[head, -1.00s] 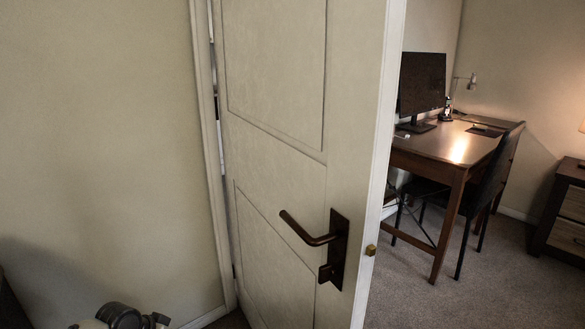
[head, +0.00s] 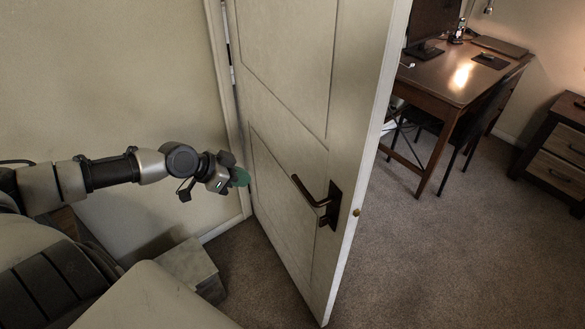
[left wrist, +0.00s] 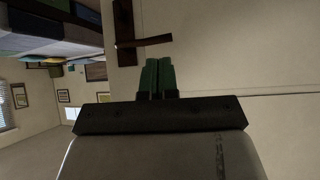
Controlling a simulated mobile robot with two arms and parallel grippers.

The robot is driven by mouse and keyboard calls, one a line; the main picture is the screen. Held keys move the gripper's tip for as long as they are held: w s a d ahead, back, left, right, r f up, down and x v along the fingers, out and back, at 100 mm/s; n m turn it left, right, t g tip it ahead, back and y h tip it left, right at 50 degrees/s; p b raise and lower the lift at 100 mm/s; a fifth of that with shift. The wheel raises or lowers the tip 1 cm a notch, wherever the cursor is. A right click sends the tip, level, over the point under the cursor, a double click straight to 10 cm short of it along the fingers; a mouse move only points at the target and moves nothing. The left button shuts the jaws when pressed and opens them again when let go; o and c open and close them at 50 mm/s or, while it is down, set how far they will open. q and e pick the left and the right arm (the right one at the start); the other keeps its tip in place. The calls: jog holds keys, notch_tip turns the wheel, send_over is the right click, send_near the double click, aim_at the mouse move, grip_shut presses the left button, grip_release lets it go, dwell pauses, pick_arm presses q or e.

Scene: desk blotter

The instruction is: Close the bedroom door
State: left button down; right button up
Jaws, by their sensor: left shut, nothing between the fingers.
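The bedroom door (head: 285,150) is a pale panelled door standing open at an angle, hinged on its left side. Its dark lever handle (head: 318,200) and plate sit near the free edge, with a brass latch on that edge. My left gripper (head: 240,177) is shut and empty, with green fingertips, in front of the door's hinge side and left of the handle. I cannot tell whether it touches the door. In the left wrist view the fingers (left wrist: 157,76) point at the door, with the handle (left wrist: 145,41) just beyond them. My right gripper is not in view.
Beyond the door are a wooden desk (head: 465,75) with a monitor, a dark chair and a drawer cabinet (head: 556,150). Carpet (head: 400,270) lies clear to the right of the door. A plain wall (head: 100,80) stands on the left.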

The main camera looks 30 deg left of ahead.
pick_arm(q)
jog(key=w+d+r+p+x, duration=0.1)
jog(key=r+p+x, duration=0.1)
jog(key=x, duration=1.1)
jog(key=shift+w+p, duration=0.25)
jog(key=shift+p, duration=0.35)
jog(key=shift+r, duration=0.1)
